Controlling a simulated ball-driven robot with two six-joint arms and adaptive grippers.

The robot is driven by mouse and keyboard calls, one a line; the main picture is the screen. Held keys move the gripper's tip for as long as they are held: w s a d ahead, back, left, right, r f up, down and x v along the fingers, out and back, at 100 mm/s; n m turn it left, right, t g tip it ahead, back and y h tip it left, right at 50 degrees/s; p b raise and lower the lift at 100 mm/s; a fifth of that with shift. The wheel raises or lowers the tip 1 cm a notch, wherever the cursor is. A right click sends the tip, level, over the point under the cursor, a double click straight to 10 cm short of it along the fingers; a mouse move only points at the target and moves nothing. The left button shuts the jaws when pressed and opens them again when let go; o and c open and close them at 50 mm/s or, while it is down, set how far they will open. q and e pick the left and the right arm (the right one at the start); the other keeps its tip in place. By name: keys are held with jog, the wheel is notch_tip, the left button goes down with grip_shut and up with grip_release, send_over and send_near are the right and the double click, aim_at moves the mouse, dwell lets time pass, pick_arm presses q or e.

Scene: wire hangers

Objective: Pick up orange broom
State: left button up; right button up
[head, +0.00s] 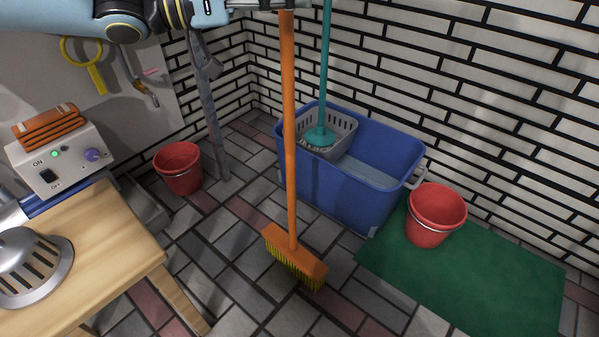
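The orange broom (289,140) stands nearly upright in the middle of the head view, its yellow bristles at or just above the tiled floor. Its handle runs up to the top edge of the picture. My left gripper (287,4) comes in from the left at the top edge, its fingers level with the upper handle. One finger crosses the handle, and nothing else in view holds the broom up, so the gripper appears shut on it. The upper part of the gripper is cut off. My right gripper is not in view.
A blue mop bucket (340,196) with a teal mop (325,80) stands right behind the broom. Red buckets stand at left (179,170) and on a green mat (480,285) at right (436,214). A wooden table (105,255) fills the lower left.

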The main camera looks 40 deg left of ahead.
pick_arm(q)
jog(key=shift+c, duration=0.6)
grip_shut()
